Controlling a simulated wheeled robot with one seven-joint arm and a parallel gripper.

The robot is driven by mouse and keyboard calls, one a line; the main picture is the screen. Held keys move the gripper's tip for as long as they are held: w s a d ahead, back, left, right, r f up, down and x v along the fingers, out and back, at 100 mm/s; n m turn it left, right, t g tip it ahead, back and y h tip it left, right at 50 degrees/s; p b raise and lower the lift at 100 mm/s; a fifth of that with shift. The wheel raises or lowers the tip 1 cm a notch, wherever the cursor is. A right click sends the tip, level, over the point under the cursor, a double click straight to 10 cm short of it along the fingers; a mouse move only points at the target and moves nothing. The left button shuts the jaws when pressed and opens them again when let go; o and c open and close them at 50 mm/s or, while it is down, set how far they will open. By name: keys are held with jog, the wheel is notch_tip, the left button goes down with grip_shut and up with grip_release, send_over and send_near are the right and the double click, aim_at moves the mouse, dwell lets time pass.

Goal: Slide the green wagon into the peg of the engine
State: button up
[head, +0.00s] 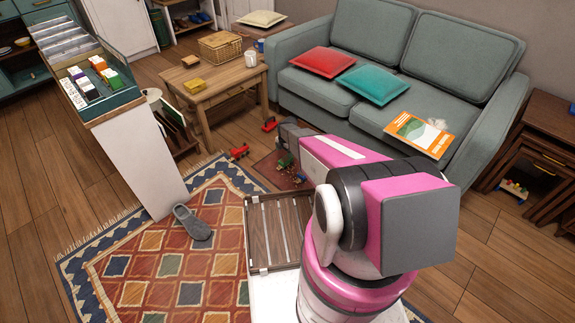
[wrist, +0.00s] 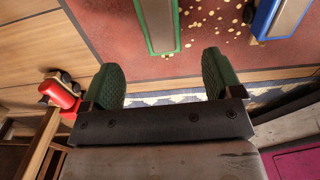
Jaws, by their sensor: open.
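In the wrist view my gripper (wrist: 160,70) is open, its two dark green ribbed pads apart with nothing between them. The green wagon (wrist: 176,30), a long green-rimmed piece with a grey-brown top, lies just beyond the pads, in line with the gap. Its far end is cut off by the frame. A red toy (wrist: 60,95) with dark wheels, perhaps the engine, is left of the left pad. In the head view red toys (head: 238,152) lie on the floor; I cannot tell which is the engine. No peg is discernible. My arm hides much of the gripper there.
A blue-rimmed wagon (wrist: 266,20) lies right of the green one on a dark red mat (wrist: 220,55) with gold dots. A wooden table (head: 215,95) and a grey sofa (head: 330,95) stand behind. A patterned rug (head: 150,265) and a grey slipper (head: 192,223) lie at left.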

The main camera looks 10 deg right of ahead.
aim_at(285, 159)
notch_tip(285, 159, down, 5)
jog(key=shift+f, duration=0.1)
jog(key=f, duration=0.4)
jog(key=shift+w+d+f, duration=0.15)
jog(key=shift+d, duration=0.1)
jog(key=shift+f, duration=0.5)
jog(key=c, duration=1.1)
